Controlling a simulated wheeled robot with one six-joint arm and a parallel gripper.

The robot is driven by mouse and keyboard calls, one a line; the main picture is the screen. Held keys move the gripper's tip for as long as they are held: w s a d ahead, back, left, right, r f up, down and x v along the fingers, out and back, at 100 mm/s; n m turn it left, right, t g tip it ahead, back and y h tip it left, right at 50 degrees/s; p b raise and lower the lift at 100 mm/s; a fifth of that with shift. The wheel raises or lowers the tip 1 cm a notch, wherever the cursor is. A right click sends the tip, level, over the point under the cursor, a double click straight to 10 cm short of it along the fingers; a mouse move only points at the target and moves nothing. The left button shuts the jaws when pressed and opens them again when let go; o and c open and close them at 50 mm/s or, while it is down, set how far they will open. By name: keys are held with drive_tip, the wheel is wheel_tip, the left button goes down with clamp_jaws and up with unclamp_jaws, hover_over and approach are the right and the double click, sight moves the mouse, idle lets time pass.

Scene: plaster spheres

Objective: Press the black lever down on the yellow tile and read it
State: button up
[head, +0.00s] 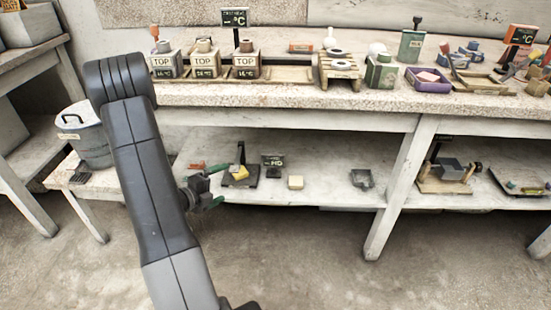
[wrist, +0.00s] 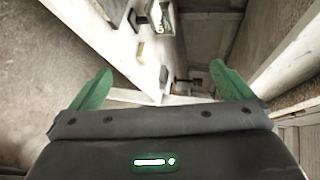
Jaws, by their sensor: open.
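The yellow tile (head: 240,173) sits on a dark base on the lower shelf. A thin dark upright piece (head: 240,153) stands at it and looks like the black lever; it is too small to be sure. A small dark sign (head: 273,162) with pale writing stands just right of it, too small to read fully. My gripper (head: 216,187) is left of the tile, near the shelf's front, its green fingers apart and empty. In the wrist view the open fingers (wrist: 160,72) have nothing between them; I cannot clearly make out the tile there.
A pale yellow block (head: 295,182) and a grey open box (head: 362,179) lie farther right on the lower shelf (head: 330,192). The tabletop (head: 300,98) above holds several boxes marked TOP. A grey bucket (head: 85,135) stands at left. The floor in front is clear.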

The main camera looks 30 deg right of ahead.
drive_tip(key=shift+p+v, duration=0.65)
drive_tip(key=shift+v, duration=1.55)
drive_tip(key=b+x, duration=0.2)
drive_tip(key=x, duration=0.5)
drive_tip(key=shift+b, duration=0.4)
